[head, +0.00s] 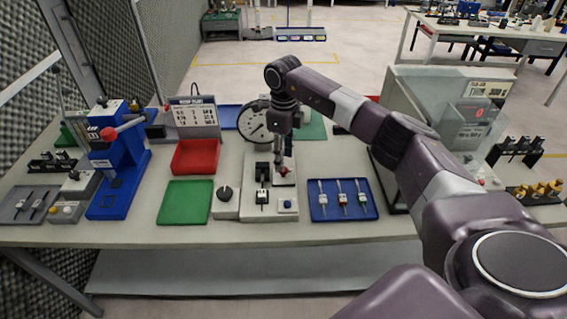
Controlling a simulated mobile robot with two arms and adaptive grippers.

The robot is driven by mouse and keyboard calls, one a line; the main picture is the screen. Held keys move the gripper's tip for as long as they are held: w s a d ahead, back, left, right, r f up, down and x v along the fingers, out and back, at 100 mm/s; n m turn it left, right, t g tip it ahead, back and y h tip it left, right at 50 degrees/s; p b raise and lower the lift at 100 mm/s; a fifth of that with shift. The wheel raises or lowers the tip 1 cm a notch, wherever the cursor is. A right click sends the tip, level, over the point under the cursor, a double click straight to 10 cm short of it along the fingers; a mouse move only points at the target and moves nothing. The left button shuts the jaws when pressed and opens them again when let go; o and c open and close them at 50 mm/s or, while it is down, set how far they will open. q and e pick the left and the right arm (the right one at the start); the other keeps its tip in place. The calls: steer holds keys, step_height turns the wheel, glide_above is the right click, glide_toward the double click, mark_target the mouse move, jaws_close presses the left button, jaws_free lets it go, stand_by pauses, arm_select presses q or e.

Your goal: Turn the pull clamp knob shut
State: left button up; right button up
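A pale pull-test stand (256,207) sits near the front middle of the workbench, with a round white dial gauge (257,121) behind it. Black clamp parts (262,183) stand on it. A small red knob-like part (285,171) shows at the stand's right side. My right gripper (283,163) points down right at this red part. Its fingers are small and dark and partly cover the part, so I cannot tell whether they touch or grip it. A black round knob (225,191) sits on a separate pale box to the left. My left gripper is not in view.
A blue tray (328,213) with several small tools lies right of the stand. Green (185,203) and red (195,157) trays and a blue press (118,165) stand left. A clear-shielded machine (440,115) stands right, behind my forearm. The bench's front strip is clear.

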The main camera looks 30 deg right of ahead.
steer(key=shift+f+p, duration=0.45)
steer(key=shift+f, duration=1.55)
jaws_close()
